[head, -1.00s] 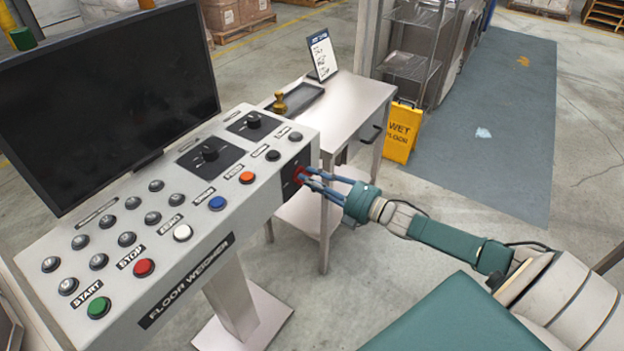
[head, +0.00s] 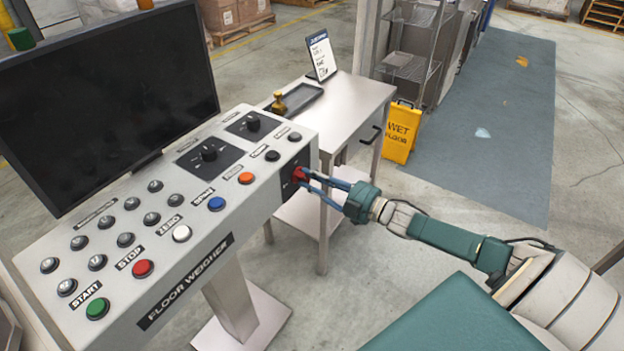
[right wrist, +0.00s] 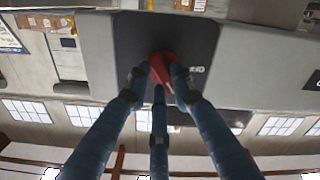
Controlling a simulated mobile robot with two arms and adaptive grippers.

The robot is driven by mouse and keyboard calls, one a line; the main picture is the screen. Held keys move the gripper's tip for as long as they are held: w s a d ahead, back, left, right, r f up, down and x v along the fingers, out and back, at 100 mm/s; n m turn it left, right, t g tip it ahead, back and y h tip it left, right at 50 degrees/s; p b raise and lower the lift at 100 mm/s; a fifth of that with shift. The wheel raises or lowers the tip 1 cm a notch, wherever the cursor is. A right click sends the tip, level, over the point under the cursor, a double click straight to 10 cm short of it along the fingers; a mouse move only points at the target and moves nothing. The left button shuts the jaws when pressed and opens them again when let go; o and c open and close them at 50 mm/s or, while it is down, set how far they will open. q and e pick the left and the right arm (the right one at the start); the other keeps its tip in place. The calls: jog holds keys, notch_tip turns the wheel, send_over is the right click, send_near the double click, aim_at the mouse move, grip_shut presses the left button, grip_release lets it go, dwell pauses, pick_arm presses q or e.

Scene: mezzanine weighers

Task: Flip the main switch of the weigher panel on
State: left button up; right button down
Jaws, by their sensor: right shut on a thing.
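The weigher panel (head: 215,185) is a light grey sloped console with rows of buttons and the words FLOOR WEIGHER on its front edge. The main switch (head: 299,174) is a red knob on a black plate (head: 289,187) at the panel's right end face. My right gripper (head: 304,176) is shut on this red switch, its blue fingers around the knob. The right wrist view shows the red switch (right wrist: 164,68) between the fingers, on the dark plate (right wrist: 195,40). Lettering on the plate is partly hidden by a finger. My left gripper is not in view.
A dark, blank monitor (head: 105,95) stands behind the panel. A steel table (head: 345,95) with a tray (head: 300,100) and a small sign (head: 322,56) is close beyond the panel's right end. A yellow wet-floor sign (head: 401,132) stands beside it.

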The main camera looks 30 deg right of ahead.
jog(key=m, duration=0.6)
jog(key=shift+f+m, duration=0.2)
jog(key=shift+m, duration=0.1)
dwell(0.4)
jog(key=c, duration=1.5)
grip_release()
jog(key=shift+d, duration=0.1)
jog(key=v, duration=1.2)
